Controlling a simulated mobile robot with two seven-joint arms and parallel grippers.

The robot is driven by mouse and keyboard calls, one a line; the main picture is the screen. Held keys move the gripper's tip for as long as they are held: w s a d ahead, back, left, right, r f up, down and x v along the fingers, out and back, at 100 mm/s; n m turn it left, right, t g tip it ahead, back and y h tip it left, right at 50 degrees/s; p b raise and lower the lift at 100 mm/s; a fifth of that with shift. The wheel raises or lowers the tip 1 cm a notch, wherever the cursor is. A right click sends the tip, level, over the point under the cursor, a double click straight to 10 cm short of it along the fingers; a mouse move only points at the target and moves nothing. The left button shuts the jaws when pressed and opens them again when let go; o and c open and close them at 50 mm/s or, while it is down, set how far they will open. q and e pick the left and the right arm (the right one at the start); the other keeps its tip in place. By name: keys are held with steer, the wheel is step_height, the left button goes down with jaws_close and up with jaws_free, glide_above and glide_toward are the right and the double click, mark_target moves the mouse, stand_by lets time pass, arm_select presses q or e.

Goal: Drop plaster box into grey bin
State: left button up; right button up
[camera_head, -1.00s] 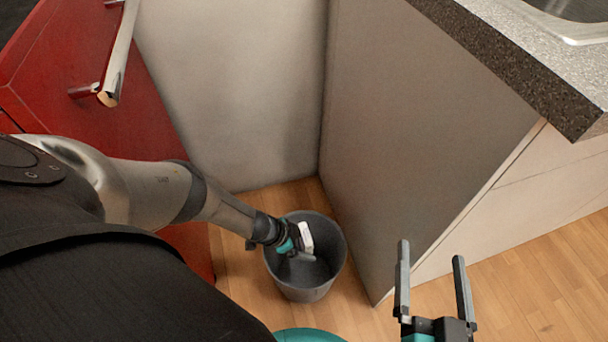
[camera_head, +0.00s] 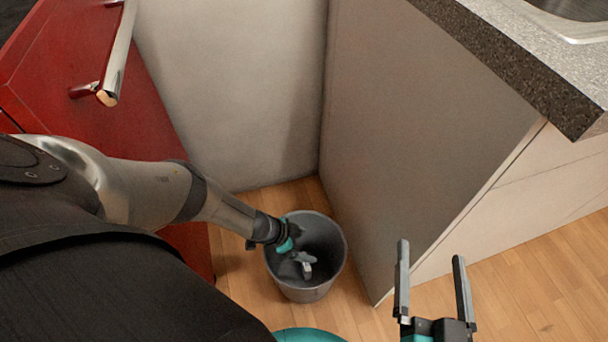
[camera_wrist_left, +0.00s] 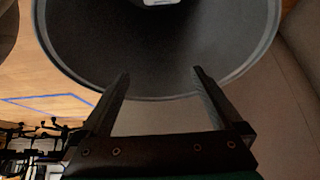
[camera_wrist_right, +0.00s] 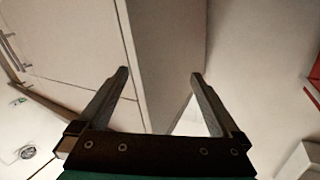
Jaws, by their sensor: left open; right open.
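The grey bin (camera_head: 306,294) stands on the wood floor in the corner, and its inside fills much of the left wrist view (camera_wrist_left: 235,35). The plaster box (camera_head: 307,270) is a small white thing low in the bin in the head view. A cut-off part of the box (camera_wrist_left: 160,2) shows at the top of the left wrist view, beyond my fingers and apart from them. My left gripper (camera_head: 300,257) is open and empty over the bin's mouth. My right gripper (camera_head: 431,254) is open and empty, right of the bin.
A red cabinet front (camera_head: 95,130) with a metal handle (camera_head: 118,55) is at the left. A grey side panel (camera_head: 410,130) rises right of the bin under a speckled countertop (camera_head: 520,70). Wood floor (camera_head: 530,290) is clear at the lower right.

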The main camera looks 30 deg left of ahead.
steer(key=s+d+f+g+h+p, duration=0.1)
steer(key=s+d+g+h+p, duration=0.1)
steer(key=d+g, duration=0.3)
steer(key=s+d+f+g+h+p, duration=0.1)
steer(key=s+d+g+h+p, duration=0.1)
steer(key=d+g, duration=0.4)
steer(key=h+p, duration=0.1)
steer(key=p, duration=0.1)
steer(key=shift+s+f+h+p, duration=0.3)
steer(key=shift+s+f+p, duration=0.05)
steer(key=shift+s+f, duration=0.05)
stand_by(0.5)
